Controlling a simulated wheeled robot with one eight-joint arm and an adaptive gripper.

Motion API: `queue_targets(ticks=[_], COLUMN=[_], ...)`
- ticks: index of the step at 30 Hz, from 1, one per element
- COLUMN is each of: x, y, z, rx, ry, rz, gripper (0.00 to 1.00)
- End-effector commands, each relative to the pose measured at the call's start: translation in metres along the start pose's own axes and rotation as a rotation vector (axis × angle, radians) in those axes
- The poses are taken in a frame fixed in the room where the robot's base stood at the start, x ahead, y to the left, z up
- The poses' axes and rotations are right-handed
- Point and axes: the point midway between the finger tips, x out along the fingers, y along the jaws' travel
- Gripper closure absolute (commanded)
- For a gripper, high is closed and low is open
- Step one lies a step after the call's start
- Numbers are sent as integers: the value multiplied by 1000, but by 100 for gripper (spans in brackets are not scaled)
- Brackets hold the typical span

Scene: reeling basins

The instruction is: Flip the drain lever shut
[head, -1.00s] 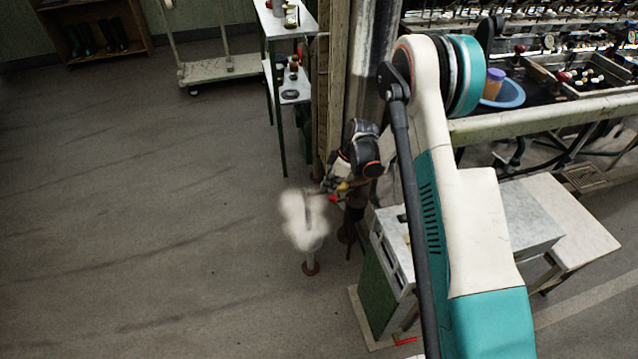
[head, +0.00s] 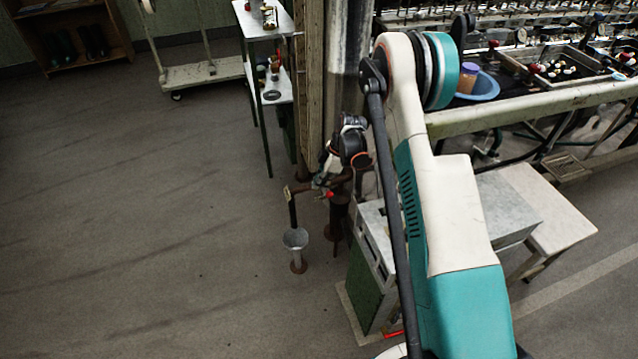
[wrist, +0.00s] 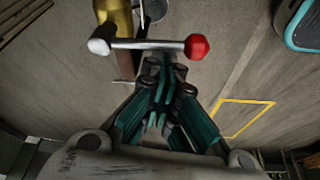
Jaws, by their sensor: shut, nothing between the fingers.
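The drain lever (wrist: 150,45) is a metal bar with a red knob (wrist: 197,46) at its right end and a pale rounded end at its left. In the wrist view it lies crosswise over the brass valve body (wrist: 116,16) and brown pipe. The red knob also shows in the head view (head: 330,194), beside the pipe. My gripper (wrist: 166,62) is shut and empty, its fingertips close to the bar; I cannot tell whether they touch. In the head view the dark spout (head: 292,212) points down into a grey funnel (head: 295,238), with no steam visible.
A green cabinet with a grey top (head: 503,213) stands right of the pipe. A post (head: 350,60) rises behind my gripper, and a white two-level stand (head: 266,22) is to its left.

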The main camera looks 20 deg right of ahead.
Motion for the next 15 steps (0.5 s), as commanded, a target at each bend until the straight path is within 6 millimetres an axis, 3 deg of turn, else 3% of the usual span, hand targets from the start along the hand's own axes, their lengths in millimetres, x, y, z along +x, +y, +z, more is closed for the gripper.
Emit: queue_targets(ticks=[11, 15], x=[0, 2], y=[0, 0], z=[0, -8], rx=[1, 0], ry=[0, 0], rz=[0, -1], gripper=[100, 100])
